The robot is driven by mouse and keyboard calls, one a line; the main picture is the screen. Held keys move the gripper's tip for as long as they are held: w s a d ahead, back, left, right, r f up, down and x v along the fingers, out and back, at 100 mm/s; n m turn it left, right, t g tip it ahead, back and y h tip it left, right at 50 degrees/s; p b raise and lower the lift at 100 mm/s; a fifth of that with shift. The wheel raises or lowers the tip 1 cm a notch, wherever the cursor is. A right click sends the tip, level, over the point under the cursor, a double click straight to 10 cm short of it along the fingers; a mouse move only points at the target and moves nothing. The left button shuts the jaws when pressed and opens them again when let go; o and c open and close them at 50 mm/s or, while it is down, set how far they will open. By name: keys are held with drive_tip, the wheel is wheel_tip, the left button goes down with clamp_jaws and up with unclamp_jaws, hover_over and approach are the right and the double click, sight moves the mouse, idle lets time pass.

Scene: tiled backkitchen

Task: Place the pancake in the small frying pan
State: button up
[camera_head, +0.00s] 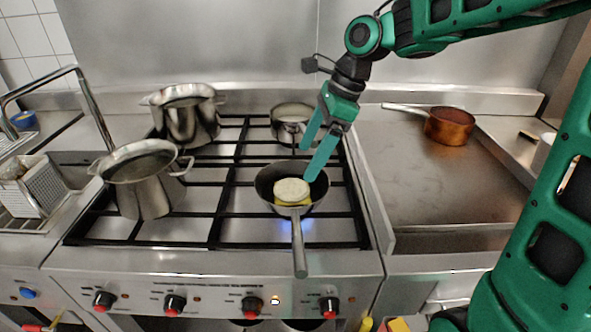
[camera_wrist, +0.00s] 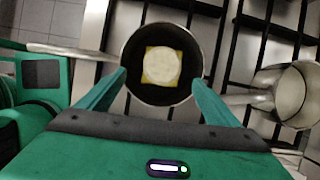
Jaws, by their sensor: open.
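The pancake (camera_head: 291,190) is a pale round disc inside the small frying pan (camera_head: 264,183), with something yellow showing under it. In the wrist view the pancake (camera_wrist: 161,69) lies near the middle of the dark pan (camera_wrist: 135,88), on the yellow piece (camera_wrist: 149,80). The pan sits on the front right of the stove, its handle pointing to the front. My gripper (camera_head: 308,163) is open and empty, above the pan's back right side and apart from the pancake. In the wrist view my gripper's fingertips (camera_wrist: 158,76) spread to either side of the pan.
Two steel pots (camera_head: 187,118) (camera_head: 146,182) stand on the left of the stove. A small saucepan (camera_head: 292,122) is behind the pan. A copper pan (camera_head: 449,127) rests on the flat surface to the right, which is otherwise mostly clear. A wire basket (camera_head: 42,186) is at far left.

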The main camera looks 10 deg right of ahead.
drive_tip(key=v, duration=0.3)
drive_tip(key=s+d+f+n+h, duration=0.1)
drive_tip(key=s+d+f+n, duration=0.15)
drive_tip(key=s+d, duration=0.4)
drive_tip(key=s+d+f+n+h, duration=0.2)
drive_tip(key=s+d+n, duration=0.2)
drive_tip(key=d, duration=0.6)
drive_tip(key=s+d+f+n, duration=0.1)
drive_tip(key=s+d+n, duration=0.1)
drive_tip(key=s, duration=0.3)
drive_tip(key=s+d+f+n, duration=0.2)
drive_tip(key=s+d, duration=0.1)
drive_tip(key=s, duration=0.1)
drive_tip(key=s+d+f+n+h, duration=0.1)
drive_tip(key=s+d+f+n, duration=0.1)
drive_tip(key=s, duration=0.3)
drive_tip(key=shift+s+d+n, duration=0.25)
drive_tip(key=shift+s+d, duration=0.05)
drive_tip(key=shift+d, duration=0.4)
drive_tip(key=shift+s+a, duration=0.15)
drive_tip(key=shift+s, duration=0.05)
drive_tip(key=shift+g, duration=0.3)
